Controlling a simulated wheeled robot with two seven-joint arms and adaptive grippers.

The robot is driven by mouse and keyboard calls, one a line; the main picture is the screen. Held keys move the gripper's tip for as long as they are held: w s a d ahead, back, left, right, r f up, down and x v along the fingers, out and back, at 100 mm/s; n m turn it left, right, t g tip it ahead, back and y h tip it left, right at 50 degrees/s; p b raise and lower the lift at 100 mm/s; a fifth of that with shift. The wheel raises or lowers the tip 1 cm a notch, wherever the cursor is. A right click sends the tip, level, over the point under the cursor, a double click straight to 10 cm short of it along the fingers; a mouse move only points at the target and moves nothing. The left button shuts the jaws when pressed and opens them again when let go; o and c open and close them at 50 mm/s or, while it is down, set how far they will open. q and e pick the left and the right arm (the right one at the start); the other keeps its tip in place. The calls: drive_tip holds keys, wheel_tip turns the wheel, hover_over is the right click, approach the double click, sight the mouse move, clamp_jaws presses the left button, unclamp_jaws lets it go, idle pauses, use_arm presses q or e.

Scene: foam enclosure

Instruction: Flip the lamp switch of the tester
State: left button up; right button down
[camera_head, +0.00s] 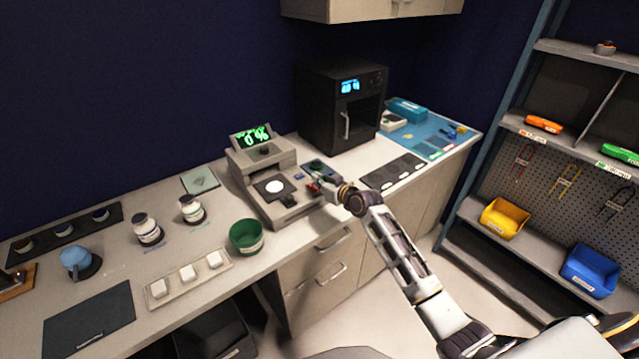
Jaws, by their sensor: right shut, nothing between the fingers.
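The tester (262,166) is a grey bench device on the counter, with a green lit display (252,136) on top reading what looks like "0 %". Its lower deck has a round white spot (274,187) and a small black part (290,201). My right gripper (316,186) is shut and empty, at the right side of the tester's deck, close to a small red part (313,188). I cannot tell whether the fingers touch it. The lamp switch itself is too small to make out for certain. My left gripper is not in view.
A black oven-like box (325,110) stands behind the gripper. A green cup (246,236), two jars (147,229) and a tray of white blocks (188,274) are left of the tester. Shelves with yellow (504,219) and blue bins stand far right.

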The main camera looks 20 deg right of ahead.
drive_tip(key=shift+s+r+p, duration=0.1)
drive_tip(key=shift+r+p, duration=0.5)
drive_tip(key=shift+r, duration=0.35)
use_arm(q)
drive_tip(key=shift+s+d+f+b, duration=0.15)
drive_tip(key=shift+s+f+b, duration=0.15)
drive_tip(key=shift+b, duration=0.8)
use_arm(e)
drive_tip(key=s+d, duration=0.3)
drive_tip(key=s, duration=0.6)
drive_tip(key=shift+s+d+r, duration=0.2)
drive_tip(key=shift+r, duration=0.25)
